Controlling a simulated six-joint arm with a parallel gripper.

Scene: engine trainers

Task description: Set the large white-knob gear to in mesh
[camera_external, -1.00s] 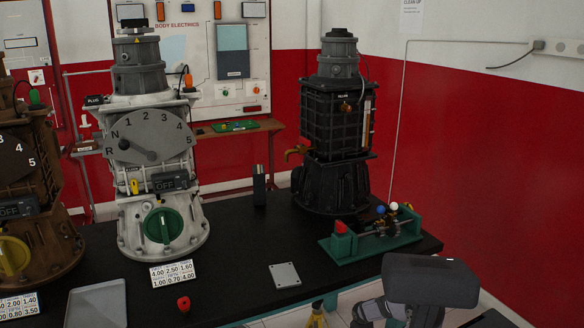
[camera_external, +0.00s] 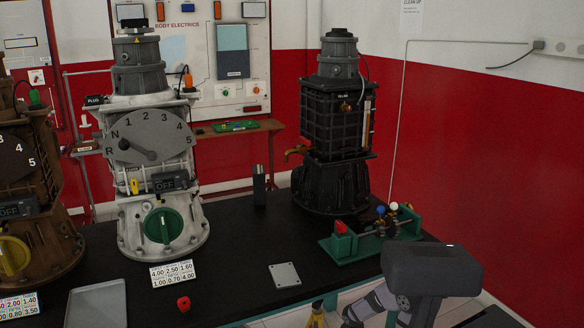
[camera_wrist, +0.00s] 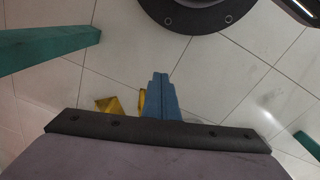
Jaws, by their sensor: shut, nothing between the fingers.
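The green gear fixture (camera_external: 350,247) stands near the right end of the black bench. A white knob (camera_external: 394,206) stands on it beside a blue knob (camera_external: 380,210). The gears (camera_external: 381,226) under the knobs are small and dark, and I cannot tell whether the large one meshes. My gripper (camera_wrist: 161,76) shows in the wrist view as blue fingers closed together with nothing between them, over the tiled floor. It cannot be made out in the external view, where my arm is in front of the bench's right end. The fixture is not recognisable in the wrist view.
Black (camera_external: 332,120) and white (camera_external: 155,205) engine trainers stand on the bench. A grey plate (camera_external: 285,275), a red part (camera_external: 183,304) and a grey tray (camera_external: 97,303) lie near the front. A green beam (camera_wrist: 45,48) and a dark round base (camera_wrist: 198,15) border the floor in the wrist view.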

